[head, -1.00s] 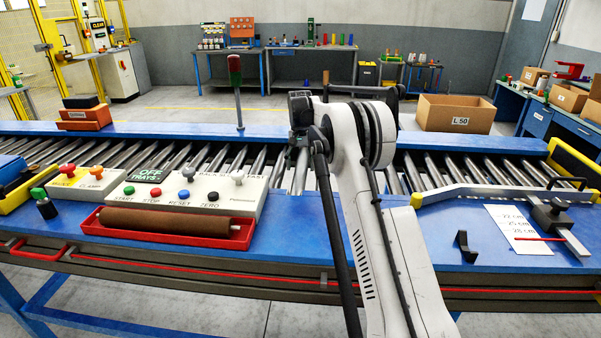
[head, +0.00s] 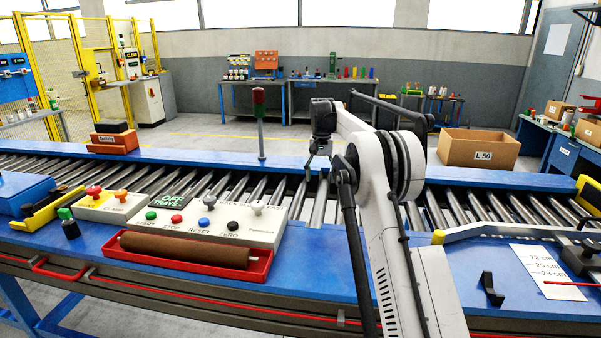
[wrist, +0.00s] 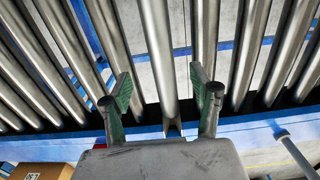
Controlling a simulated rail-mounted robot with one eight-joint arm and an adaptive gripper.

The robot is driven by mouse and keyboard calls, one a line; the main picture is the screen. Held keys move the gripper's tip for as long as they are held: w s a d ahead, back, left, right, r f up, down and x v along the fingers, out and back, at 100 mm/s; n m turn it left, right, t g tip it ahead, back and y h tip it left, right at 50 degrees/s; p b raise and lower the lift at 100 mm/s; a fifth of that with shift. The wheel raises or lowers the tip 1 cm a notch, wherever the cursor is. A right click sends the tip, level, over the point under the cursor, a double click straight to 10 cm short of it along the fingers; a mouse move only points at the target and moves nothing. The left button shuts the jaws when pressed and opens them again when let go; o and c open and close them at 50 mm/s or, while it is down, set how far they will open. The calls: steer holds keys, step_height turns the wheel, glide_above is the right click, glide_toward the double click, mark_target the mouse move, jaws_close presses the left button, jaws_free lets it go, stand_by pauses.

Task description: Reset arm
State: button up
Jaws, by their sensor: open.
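My gripper (head: 319,160) hangs over the roller conveyor (head: 430,205) in the head view, just right of the red-topped post (head: 259,105). In the wrist view my gripper (wrist: 160,95) has its two green-padded fingers spread apart, with nothing between them. Steel rollers (wrist: 155,40) lie below and beyond the fingers. My white arm reaches from the front edge over the blue table to the conveyor and hides part of the rollers.
A button panel (head: 235,223) and a red tray with a brown roll (head: 190,248) lie left of my arm. A cardboard box (head: 478,150) stands behind the conveyor at right. A yellow-ended guide bar (head: 500,232) and a small black hook (head: 491,289) are right of my arm.

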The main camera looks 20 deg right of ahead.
steer(key=s+a+r+n+t, duration=0.2)
steer(key=s+a+r, duration=0.6)
steer(key=s, duration=0.3)
steer(key=s+a+r+n+t, duration=0.1)
steer(key=s+a+r, duration=0.65)
steer(key=s, duration=0.25)
steer(key=s+a+f+n+t, duration=0.1)
steer(key=s+a+f, duration=0.2)
steer(key=s, duration=0.7)
steer(key=s+a+f+n+t+b, duration=0.1)
steer(key=s+a+f, duration=0.2)
steer(key=s, duration=0.6)
steer(key=s+a+f+n+t, duration=0.1)
steer(key=s+a+f+t, duration=0.1)
steer(key=s+f, duration=0.4)
steer(key=shift+s+a+f+b, duration=0.3)
steer(key=shift+s+a, duration=0.5)
steer(key=shift+s, duration=1.5)
steer(key=shift+r, duration=0.1)
steer(key=shift+c, duration=0.4)
